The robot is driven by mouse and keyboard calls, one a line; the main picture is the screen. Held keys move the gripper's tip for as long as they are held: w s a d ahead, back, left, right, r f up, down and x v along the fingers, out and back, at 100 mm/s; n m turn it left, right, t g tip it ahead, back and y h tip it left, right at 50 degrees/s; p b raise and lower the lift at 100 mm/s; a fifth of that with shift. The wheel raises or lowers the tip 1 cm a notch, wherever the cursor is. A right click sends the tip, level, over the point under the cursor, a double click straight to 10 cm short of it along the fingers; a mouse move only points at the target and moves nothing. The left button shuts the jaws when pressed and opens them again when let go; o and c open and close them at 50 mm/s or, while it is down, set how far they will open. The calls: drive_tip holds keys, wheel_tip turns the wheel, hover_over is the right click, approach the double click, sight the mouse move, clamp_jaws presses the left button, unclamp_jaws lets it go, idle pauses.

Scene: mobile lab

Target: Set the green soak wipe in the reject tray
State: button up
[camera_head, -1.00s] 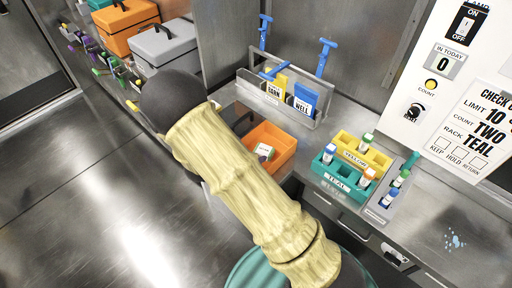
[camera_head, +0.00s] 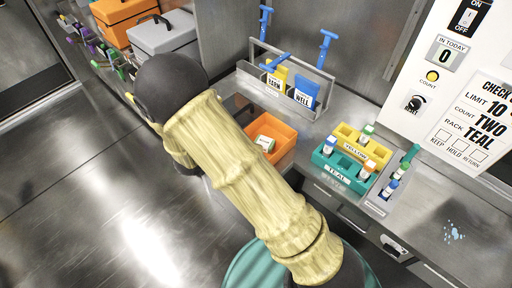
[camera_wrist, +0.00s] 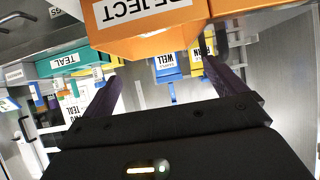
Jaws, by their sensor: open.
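The reject tray is an orange open bin on the counter (camera_head: 284,134) in the head view, left of the tube racks. A white-labelled item with a little green lies inside it. In the wrist view the tray's orange wall with its REJECT label (camera_wrist: 202,36) fills the upper middle, upside down. My gripper (camera_wrist: 165,92) is open in the wrist view, its two dark purple fingers apart with nothing seen between them. The tray wall shows beyond the fingertips. In the head view my arm hides the gripper. I cannot make out a green soak wipe in either view.
A teal rack (camera_head: 337,178) and yellow rack (camera_head: 376,150) with capped tubes stand right of the tray. A metal holder (camera_head: 283,82) with labelled blue and yellow pieces stands behind. Pale blue spots (camera_head: 454,234) mark the bare counter at right. Grey (camera_head: 160,46) and orange cases stand at upper left.

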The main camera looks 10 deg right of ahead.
wheel_tip(320, 180, up, 6)
drive_tip(key=d+r+n+y, duration=0.1)
drive_tip(key=n+y, duration=0.4)
drive_tip(key=y, duration=0.3)
drive_tip(key=s+d+r+n+g, duration=0.2)
drive_tip(key=s+d, duration=0.2)
drive_tip(key=s, duration=0.3)
drive_tip(key=s+d+r+n+g+y, duration=0.1)
drive_tip(key=s+d+n+g, duration=0.2)
drive_tip(key=s, duration=0.5)
drive_tip(key=shift+d+r, duration=0.4)
drive_tip(key=shift+d, duration=0.4)
drive_tip(key=shift+c, duration=0.5)
